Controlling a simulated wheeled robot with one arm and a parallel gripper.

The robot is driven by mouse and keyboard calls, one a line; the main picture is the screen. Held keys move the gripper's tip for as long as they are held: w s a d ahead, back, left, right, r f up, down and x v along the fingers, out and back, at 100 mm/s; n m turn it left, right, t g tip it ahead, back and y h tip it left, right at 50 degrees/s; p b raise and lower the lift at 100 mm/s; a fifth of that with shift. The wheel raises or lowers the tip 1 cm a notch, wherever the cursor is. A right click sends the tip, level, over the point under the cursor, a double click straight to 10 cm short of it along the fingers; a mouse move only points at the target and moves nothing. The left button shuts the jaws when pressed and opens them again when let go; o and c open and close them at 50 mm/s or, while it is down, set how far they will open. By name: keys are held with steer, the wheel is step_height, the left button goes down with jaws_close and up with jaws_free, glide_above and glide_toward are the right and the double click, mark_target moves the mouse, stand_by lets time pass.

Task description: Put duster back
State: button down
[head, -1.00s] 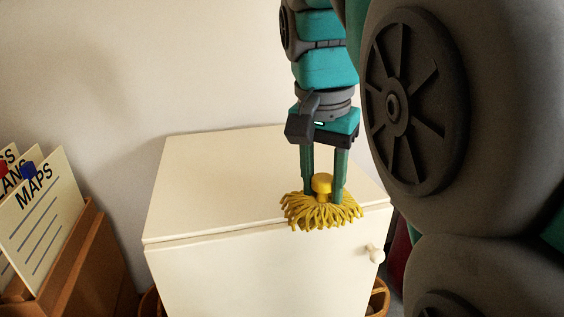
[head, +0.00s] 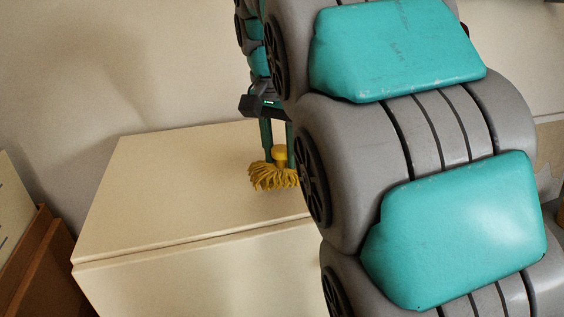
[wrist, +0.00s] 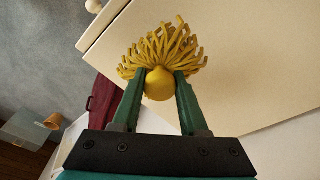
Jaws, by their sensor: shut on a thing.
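The yellow duster (head: 273,176) has a round knob on top and a fringe of strands below. My gripper (head: 279,150) is shut on its knob, with one green finger on each side. In the head view the duster is over the top of the cream cabinet (head: 150,185), fringe down; I cannot tell whether it touches the top. The wrist view shows the duster (wrist: 160,60) between my fingertips (wrist: 160,80), its strands spread beyond them. My arm hides the right part of the cabinet in the head view.
A brown wooden box (head: 35,262) with a pale card stands left of the cabinet. The wrist view shows a dark red item (wrist: 103,108) on the floor side and a small yellow-topped thing (wrist: 53,121) at lower left. The left part of the cabinet top is clear.

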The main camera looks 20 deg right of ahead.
steer(key=shift+f+b, duration=0.4)
steer(key=shift+f, duration=0.95)
steer(key=shift+c, duration=2.2)
jaws_free()
steer(key=shift+f, duration=0.1)
